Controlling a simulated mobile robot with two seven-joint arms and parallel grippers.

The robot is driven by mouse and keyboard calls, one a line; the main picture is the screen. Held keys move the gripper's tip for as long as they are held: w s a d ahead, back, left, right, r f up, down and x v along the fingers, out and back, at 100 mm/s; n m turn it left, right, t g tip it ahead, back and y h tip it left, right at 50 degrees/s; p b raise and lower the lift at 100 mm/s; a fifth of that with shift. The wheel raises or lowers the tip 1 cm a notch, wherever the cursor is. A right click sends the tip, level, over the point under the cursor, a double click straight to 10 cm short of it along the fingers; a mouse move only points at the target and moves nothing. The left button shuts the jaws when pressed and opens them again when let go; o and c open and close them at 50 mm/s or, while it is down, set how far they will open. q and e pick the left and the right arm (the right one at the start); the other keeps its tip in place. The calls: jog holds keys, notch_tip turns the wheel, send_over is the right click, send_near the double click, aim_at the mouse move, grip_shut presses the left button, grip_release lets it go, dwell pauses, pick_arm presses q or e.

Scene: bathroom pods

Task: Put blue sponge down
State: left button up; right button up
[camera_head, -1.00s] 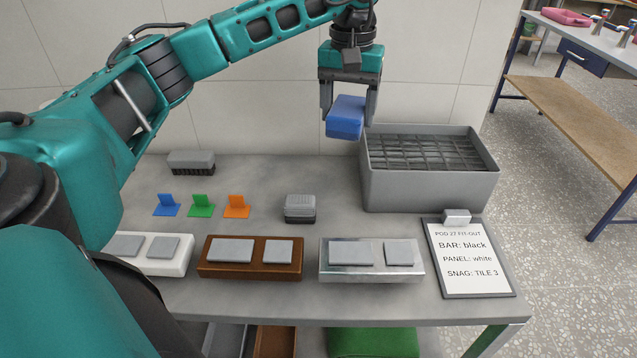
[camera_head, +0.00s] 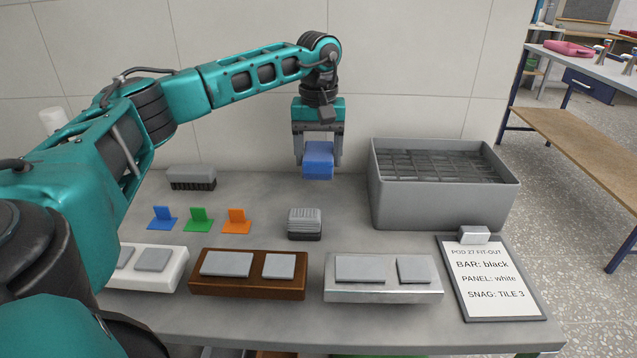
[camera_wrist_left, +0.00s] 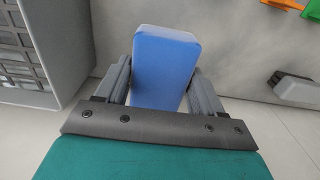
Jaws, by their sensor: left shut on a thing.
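The blue sponge (camera_head: 318,160) is a rounded blue block held between the fingers of my left gripper (camera_head: 318,152). In the head view it hangs low near the back of the grey table (camera_head: 350,205), left of the grey crate. I cannot tell whether its underside touches the table. In the left wrist view the sponge (camera_wrist_left: 165,65) sits between both fingers of my left gripper (camera_wrist_left: 163,88), with the crate to its left. My right gripper does not show.
The grey crate (camera_head: 440,205) stands at the back right. A grey brush-like block (camera_head: 305,223) lies in front of the sponge. A clipboard (camera_head: 490,280) lies front right. Table around the sponge is clear.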

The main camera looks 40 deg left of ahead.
aim_at(318, 195)
pick_arm(q)
jog(key=shift+f+b, duration=0.5)
jog(key=shift+f, duration=2.55)
jog(key=shift+f, duration=0.1)
jog(key=o, duration=0.9)
jog(key=shift+o, duration=0.2)
notch_tip(318, 195, up, 12)
jog(key=shift+r+p, duration=0.15)
jog(key=shift+p, duration=1.05)
